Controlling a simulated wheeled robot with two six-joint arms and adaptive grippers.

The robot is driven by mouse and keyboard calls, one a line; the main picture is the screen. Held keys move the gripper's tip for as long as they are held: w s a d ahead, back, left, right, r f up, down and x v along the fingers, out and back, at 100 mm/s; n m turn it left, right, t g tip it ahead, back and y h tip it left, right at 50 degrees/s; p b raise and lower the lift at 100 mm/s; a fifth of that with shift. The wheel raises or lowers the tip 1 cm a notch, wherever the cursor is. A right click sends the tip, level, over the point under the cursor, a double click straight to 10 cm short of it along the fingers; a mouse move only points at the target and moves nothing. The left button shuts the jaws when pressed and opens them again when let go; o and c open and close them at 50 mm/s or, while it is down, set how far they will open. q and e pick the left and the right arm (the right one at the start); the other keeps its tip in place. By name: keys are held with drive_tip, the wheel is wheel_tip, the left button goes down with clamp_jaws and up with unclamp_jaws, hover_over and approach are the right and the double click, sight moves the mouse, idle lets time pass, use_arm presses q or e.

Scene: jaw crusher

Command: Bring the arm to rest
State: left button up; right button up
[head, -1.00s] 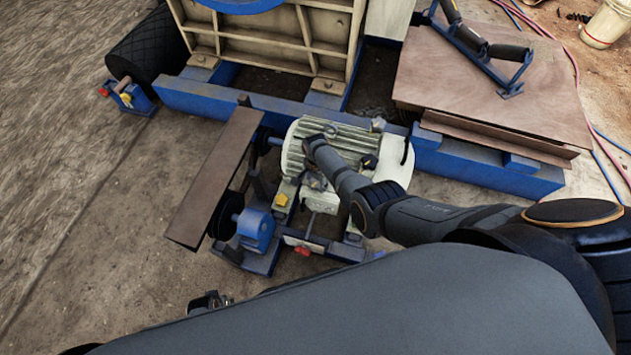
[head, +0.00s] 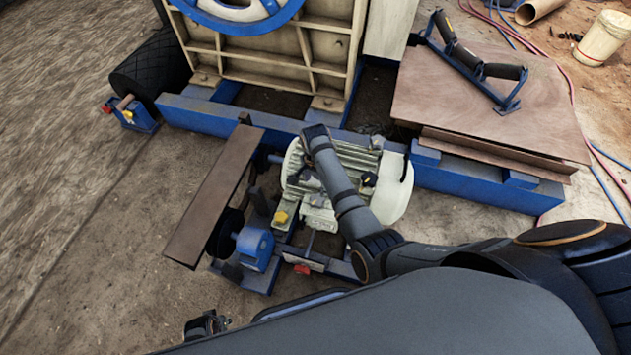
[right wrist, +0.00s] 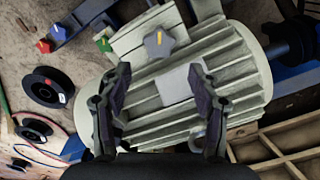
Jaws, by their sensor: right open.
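In the head view, my right arm (head: 340,200) comes in from the right and reaches over the pale ribbed motor (head: 392,192). The end of this arm is over the motor's far left part, and its gripper's fingers cannot be made out there. In the right wrist view, my right gripper (right wrist: 157,88) is open, with two dark fingers apart and nothing between them. The finned motor housing (right wrist: 235,70) lies behind the fingers; I cannot tell how large the gap is.
A brown plate (head: 215,195) and a blue bearing block (head: 254,246) stand left of the motor. Behind is a blue beam (head: 225,116) with the tan ribbed frame (head: 275,68). A roller bracket (head: 505,100) lies on a brown sheet (head: 430,85). Bare ground is at left.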

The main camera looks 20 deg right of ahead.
drive_tip(key=shift+r, duration=0.4)
drive_tip(key=shift+d, duration=0.1)
